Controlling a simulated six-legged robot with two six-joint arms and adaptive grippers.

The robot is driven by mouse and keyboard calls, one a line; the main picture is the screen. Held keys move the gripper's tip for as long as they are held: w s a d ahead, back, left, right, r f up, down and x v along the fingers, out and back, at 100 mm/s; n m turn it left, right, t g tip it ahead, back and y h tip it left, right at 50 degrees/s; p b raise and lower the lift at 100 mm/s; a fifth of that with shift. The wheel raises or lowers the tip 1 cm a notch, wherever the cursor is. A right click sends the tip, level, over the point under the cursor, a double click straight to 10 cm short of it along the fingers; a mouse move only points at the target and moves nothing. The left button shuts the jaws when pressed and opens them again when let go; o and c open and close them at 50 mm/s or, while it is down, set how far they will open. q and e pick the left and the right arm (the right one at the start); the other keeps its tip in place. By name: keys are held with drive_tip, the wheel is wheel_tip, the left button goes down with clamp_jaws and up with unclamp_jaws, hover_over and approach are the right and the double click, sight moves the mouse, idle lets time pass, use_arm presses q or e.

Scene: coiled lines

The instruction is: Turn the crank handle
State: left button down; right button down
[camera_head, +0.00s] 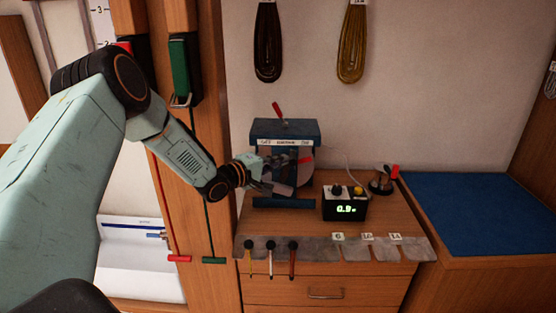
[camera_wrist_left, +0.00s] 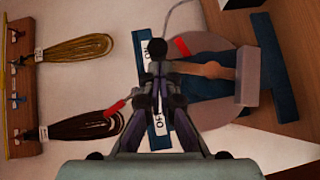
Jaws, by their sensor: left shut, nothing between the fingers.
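A blue bench machine (camera_head: 286,130) with a white label stands on the wooden cabinet, with a red lever (camera_head: 277,110) on top. A pale round disc (camera_head: 306,172) sits at its side; it shows larger in the left wrist view (camera_wrist_left: 222,112). A brown, handle-like part (camera_wrist_left: 208,69) lies across the disc in that view; I cannot tell for sure that it is the crank handle. My left gripper (camera_head: 264,187) is shut and empty in front of the machine, partly covering its lower front. Contact with the machine cannot be judged. My right gripper is not in view.
A small control box (camera_head: 344,206) with a lit display stands right of the machine. A grey holder strip (camera_head: 335,247) runs along the cabinet front. A blue mat (camera_head: 475,215) lies bare at right. Coiled lines (camera_head: 267,45) hang on the wall. A wooden post (camera_head: 209,130) stands at left.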

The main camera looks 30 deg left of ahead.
use_arm(q)
drive_tip(key=shift+w+d+r+m+g+y+p, duration=0.2)
drive_tip(key=shift+w+d+m+g+p, duration=0.1)
drive_tip(key=shift+d+p, duration=0.15)
drive_tip(key=shift+w+d+r+m+g+y+p, duration=0.1)
drive_tip(key=shift+w+d+r+m+g+p, duration=0.15)
drive_tip(key=shift+d+p, duration=0.2)
drive_tip(key=shift+d+f+b, duration=0.3)
drive_tip(key=shift+b, duration=0.05)
drive_tip(key=shift+a, duration=0.2)
